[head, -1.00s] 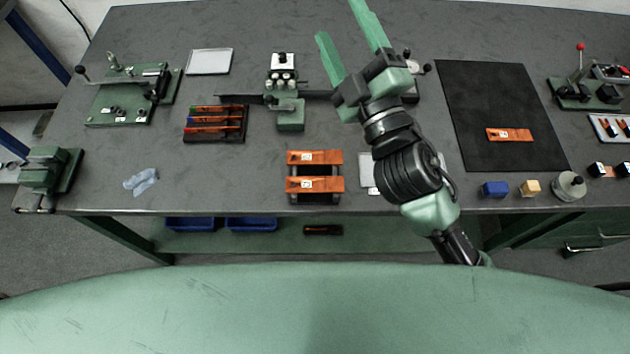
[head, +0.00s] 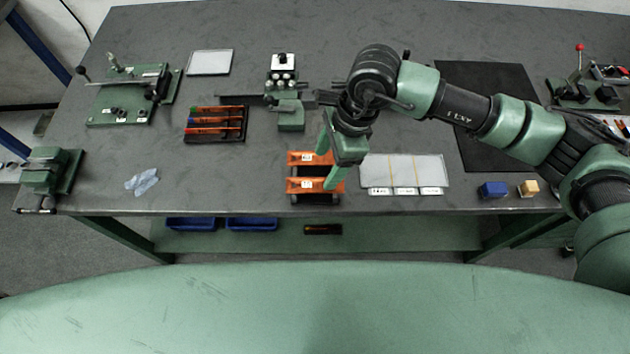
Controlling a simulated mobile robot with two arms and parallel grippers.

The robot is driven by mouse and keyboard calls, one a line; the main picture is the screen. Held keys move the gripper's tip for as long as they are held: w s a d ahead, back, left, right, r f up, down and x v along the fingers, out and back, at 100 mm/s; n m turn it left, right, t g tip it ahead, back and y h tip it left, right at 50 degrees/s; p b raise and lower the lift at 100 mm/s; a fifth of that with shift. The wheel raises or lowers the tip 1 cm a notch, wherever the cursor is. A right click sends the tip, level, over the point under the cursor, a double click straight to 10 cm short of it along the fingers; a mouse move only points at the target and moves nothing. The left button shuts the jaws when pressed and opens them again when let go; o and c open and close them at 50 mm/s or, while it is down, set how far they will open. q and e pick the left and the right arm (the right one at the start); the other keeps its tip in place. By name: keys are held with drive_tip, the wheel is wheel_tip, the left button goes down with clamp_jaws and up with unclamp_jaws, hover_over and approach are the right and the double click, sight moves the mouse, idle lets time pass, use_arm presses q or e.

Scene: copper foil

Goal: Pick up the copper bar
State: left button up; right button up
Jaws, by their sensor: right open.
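Two flat copper-coloured bars with white labels lie one behind the other across a dark stand near the table's front edge: a far copper bar (head: 298,157) and a near copper bar (head: 300,185). My right gripper (head: 327,169) points down over the right part of the bars. Its green fingers are spread and nothing is between them that I can make out. One fingertip shows over the far bar, the other over the near bar's right end. I cannot tell whether they touch. My left gripper is not in view.
A divided white tray (head: 418,171) lies right of the stand. A blue block (head: 493,189) and a tan block (head: 529,188) sit at the front edge. A green fixture (head: 290,118) stands behind the bars. A black rack (head: 240,137) is to the left. My right arm covers part of the dark mat (head: 490,75).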

sight(315, 185)
drive_tip(key=p+x, duration=0.3)
drive_tip(key=x, duration=0.2)
drive_tip(key=shift+s+a+f, duration=0.15)
drive_tip(key=shift+f, duration=0.05)
drive_tip(key=shift+a+f, duration=0.1)
drive_tip(key=shift+f, duration=0.2)
clamp_jaws()
